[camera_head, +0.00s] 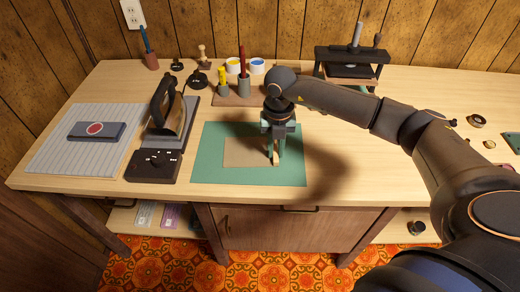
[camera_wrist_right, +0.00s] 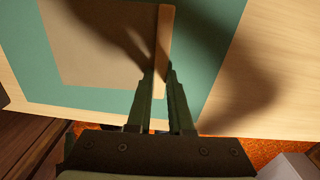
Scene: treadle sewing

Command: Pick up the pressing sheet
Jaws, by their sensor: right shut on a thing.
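The pressing sheet (camera_head: 243,153) is a flat tan square on the green mat (camera_head: 212,174). My right gripper (camera_head: 273,160) points down at the sheet's right edge. Its fingertips (camera_wrist_right: 160,72) are close together on that strip, shut on the sheet. The sheet looks flat; I cannot tell whether it is clear of the mat. My left gripper is not in view.
A clothes iron (camera_head: 166,108) stands left of the mat, behind a dark control box (camera_head: 153,165). A striped grey board (camera_head: 65,155) lies farther left. Pots and tools (camera_head: 243,85) stand behind the gripper. A black press (camera_head: 349,68) stands at the back right.

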